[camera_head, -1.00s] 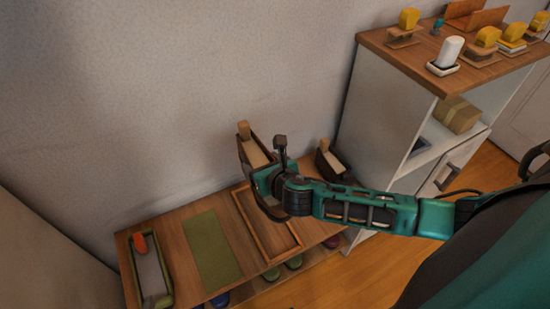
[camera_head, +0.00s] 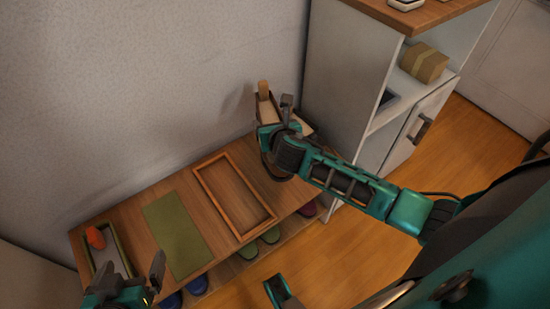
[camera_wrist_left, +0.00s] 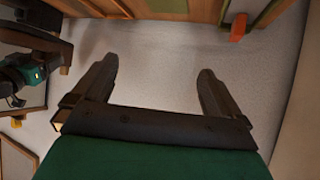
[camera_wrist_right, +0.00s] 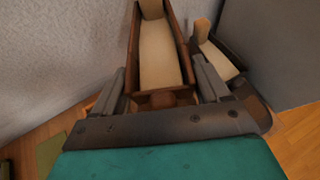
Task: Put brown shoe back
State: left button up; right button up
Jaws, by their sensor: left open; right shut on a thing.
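The brown shoe (camera_head: 266,112), with a tan inside and a tan block at its far end, is in my right gripper (camera_head: 276,132). The right wrist view shows the brown shoe (camera_wrist_right: 160,55) between the two fingers of my right gripper (camera_wrist_right: 162,85). A second, darker shoe (camera_wrist_right: 217,58) stands beside it to the right; in the head view it is mostly hidden behind my gripper. I cannot tell whether the held shoe touches the bench. My left gripper (camera_head: 130,272) is open and empty near the bench's left front; its spread fingers show in the left wrist view (camera_wrist_left: 156,75).
The wooden bench (camera_head: 150,205) carries an empty wooden frame tray (camera_head: 207,193), a green mat (camera_head: 178,235) and a grey tray (camera_head: 122,255) with an orange object (camera_head: 95,237). Green shoes (camera_head: 270,235) and blue shoes (camera_head: 170,300) are underneath. A white cabinet (camera_head: 345,85) stands close at the right.

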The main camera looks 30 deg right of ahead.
notch_tip(320, 180, down, 8)
jog(key=b, duration=0.3)
jog(key=shift+r, duration=0.1)
notch_tip(320, 180, down, 4)
jog(key=b, duration=0.3)
jog(key=shift+f, duration=0.4)
jog(key=o, duration=1)
jog(key=shift+c, duration=0.2)
pick_arm(q)
jog(key=shift+h, duration=0.3)
jog(key=shift+w+d+f, duration=0.1)
jog(key=shift+d+f, duration=0.05)
jog(key=shift+f, duration=0.75)
jog(key=shift+d+f, duration=0.2)
jog(key=shift+f, duration=0.7)
jog(key=shift+w+d+f, duration=0.1)
jog(key=shift+d+f, duration=0.05)
jog(key=shift+f, duration=0.75)
pick_arm(e)
jog(key=o, duration=0.3)
jog(key=shift+o, duration=0.2)
